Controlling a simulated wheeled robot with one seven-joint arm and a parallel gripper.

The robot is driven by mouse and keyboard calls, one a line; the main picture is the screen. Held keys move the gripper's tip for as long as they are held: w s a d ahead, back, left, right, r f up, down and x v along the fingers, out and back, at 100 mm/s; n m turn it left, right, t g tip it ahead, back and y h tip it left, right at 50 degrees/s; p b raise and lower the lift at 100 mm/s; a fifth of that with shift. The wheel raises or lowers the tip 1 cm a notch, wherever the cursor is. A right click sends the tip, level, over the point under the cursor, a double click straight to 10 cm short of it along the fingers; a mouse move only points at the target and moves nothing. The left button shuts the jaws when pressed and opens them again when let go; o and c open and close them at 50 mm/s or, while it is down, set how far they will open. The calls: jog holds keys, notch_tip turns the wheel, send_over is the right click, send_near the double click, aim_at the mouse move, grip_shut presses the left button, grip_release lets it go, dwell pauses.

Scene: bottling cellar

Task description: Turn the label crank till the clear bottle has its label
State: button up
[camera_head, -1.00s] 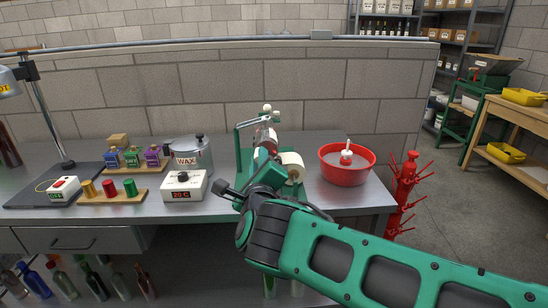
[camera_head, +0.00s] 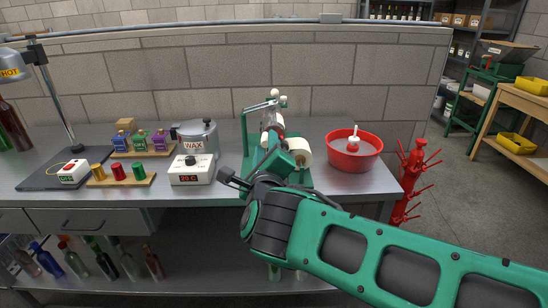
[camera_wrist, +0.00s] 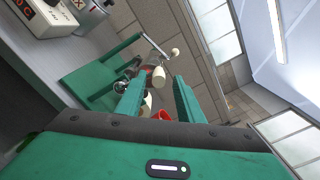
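The green labelling machine (camera_head: 247,138) stands on the steel bench, with a cream label roll (camera_head: 300,150) on its right side. The clear bottle (camera_head: 270,120) lies in it, partly hidden; I cannot tell whether it bears a label. A pale crank knob (camera_wrist: 159,76) shows beyond my fingertips in the wrist view, with a second pale ball (camera_wrist: 175,52) further off on a metal arm. My gripper (camera_wrist: 157,90) is open, its two green fingers apart with the knob appearing between their tips. I cannot tell whether they touch it. In the head view my arm covers the machine's front.
A red bowl (camera_head: 350,163) stands right of the machine. A white heater (camera_head: 191,170), wax pot (camera_head: 196,136), small bottles on a wooden stand (camera_head: 145,148) and coloured sticks on a rack (camera_head: 120,180) stand left. A red bottle tree (camera_head: 410,180) stands beyond the bench's right end.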

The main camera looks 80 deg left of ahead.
jog(key=d, duration=0.9)
jog(key=shift+s, duration=0.15)
jog(key=shift+r, duration=0.1)
